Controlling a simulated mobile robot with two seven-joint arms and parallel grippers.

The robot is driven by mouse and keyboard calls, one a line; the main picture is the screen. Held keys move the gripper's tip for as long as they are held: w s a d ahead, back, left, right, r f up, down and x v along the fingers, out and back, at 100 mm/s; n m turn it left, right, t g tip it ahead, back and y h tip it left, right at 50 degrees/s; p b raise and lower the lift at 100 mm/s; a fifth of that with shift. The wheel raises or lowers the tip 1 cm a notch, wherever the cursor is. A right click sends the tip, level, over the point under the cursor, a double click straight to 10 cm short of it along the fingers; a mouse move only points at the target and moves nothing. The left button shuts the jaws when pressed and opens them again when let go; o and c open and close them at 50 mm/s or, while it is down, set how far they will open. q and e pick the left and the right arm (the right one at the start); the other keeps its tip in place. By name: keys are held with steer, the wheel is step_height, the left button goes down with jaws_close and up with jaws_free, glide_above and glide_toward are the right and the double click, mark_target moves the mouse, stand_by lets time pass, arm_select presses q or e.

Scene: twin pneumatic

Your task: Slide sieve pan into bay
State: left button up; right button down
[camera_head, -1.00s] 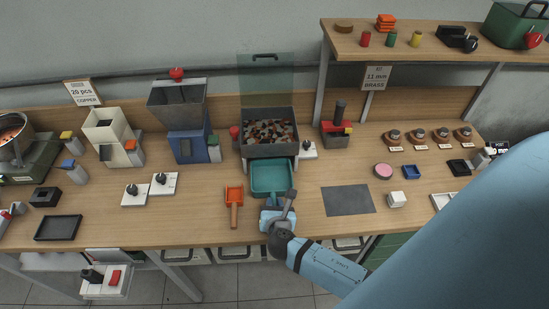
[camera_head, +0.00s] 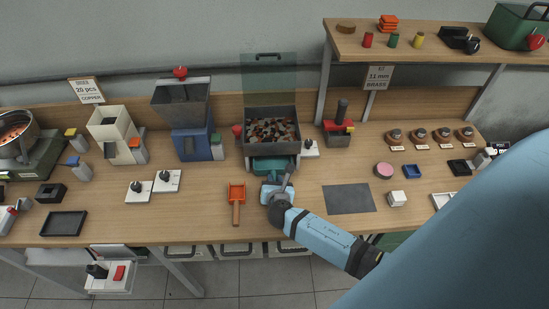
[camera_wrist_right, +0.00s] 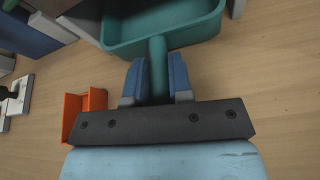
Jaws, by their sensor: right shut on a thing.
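The teal sieve pan (camera_head: 272,163) is mostly under the grey hopper box (camera_head: 270,145); only its front part shows in the head view. In the right wrist view the teal pan (camera_wrist_right: 165,24) has its handle pointing toward me. My right gripper (camera_head: 275,185) is shut on that handle, and its blue fingers (camera_wrist_right: 157,78) lie on both sides of it. The bay under the box is largely hidden by the box and the pan. My left gripper is not in view.
An orange scoop (camera_head: 237,203) lies just left of my right gripper. A blue machine (camera_head: 192,143) stands left of the box, and small white switch plates (camera_head: 168,181) are nearby. A dark mat (camera_head: 348,198) lies to the right on open table.

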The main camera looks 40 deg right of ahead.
mark_target(273, 171)
steer(key=shift+w+d, duration=0.6)
steer(key=shift+w, duration=0.4)
steer(key=shift+w+d, duration=0.6)
steer(key=shift+w, duration=0.35)
steer(key=shift+f, duration=0.2)
steer(key=c, duration=0.9)
jaws_free()
steer(key=shift+c, duration=0.2)
steer(key=shift+s, duration=0.1)
